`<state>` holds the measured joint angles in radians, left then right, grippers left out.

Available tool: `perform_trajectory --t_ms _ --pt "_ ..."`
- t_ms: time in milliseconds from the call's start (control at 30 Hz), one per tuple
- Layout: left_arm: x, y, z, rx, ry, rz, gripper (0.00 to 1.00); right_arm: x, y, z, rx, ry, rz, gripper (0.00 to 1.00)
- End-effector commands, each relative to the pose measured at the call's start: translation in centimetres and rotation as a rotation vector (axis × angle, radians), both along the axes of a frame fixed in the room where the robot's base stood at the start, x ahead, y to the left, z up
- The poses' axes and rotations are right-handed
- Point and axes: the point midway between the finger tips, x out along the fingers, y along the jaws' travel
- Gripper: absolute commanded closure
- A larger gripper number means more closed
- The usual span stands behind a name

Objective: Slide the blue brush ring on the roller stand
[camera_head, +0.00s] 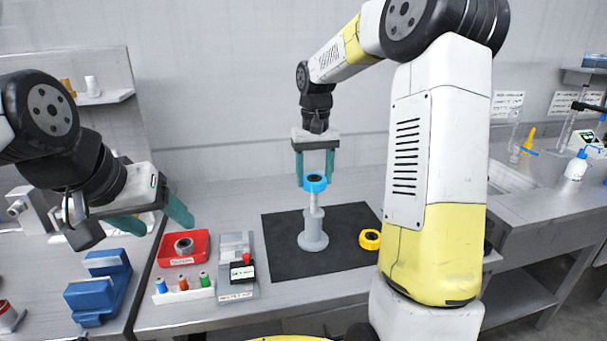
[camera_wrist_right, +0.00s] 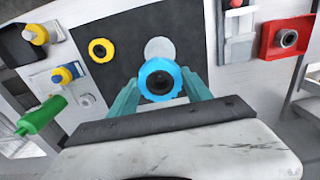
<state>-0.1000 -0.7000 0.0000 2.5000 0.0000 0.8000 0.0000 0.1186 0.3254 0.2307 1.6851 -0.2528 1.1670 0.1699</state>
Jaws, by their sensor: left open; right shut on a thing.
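The blue brush ring (camera_head: 315,183) is between the teal fingers of my right gripper (camera_head: 315,177), which is shut on it. It is at the top of the grey roller stand (camera_head: 313,228), which stands upright on a black mat (camera_head: 275,250). In the right wrist view the blue ring (camera_wrist_right: 146,80) covers most of the stand, and the stand's round base (camera_wrist_right: 159,47) shows beyond it. I cannot tell how far the ring sits around the post. My left gripper (camera_head: 160,217) is open and empty at the left, well away from the stand.
A yellow ring (camera_head: 370,239) lies on the mat, right of the stand. A red tray (camera_head: 165,250) holding a dark ring, a rack with several small coloured pieces (camera_head: 184,294) and a grey device (camera_head: 236,262) are left of the mat. A blue block (camera_head: 98,288) is further left.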

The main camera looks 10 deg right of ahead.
Motion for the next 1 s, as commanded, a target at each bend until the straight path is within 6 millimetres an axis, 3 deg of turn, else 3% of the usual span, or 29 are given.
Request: perform_trajectory --t_ms 1000 --pt "0.0 0.0 0.0 0.000 0.000 0.000 0.34 0.0 0.0 -2.6 0.000 0.001 0.000 0.82"
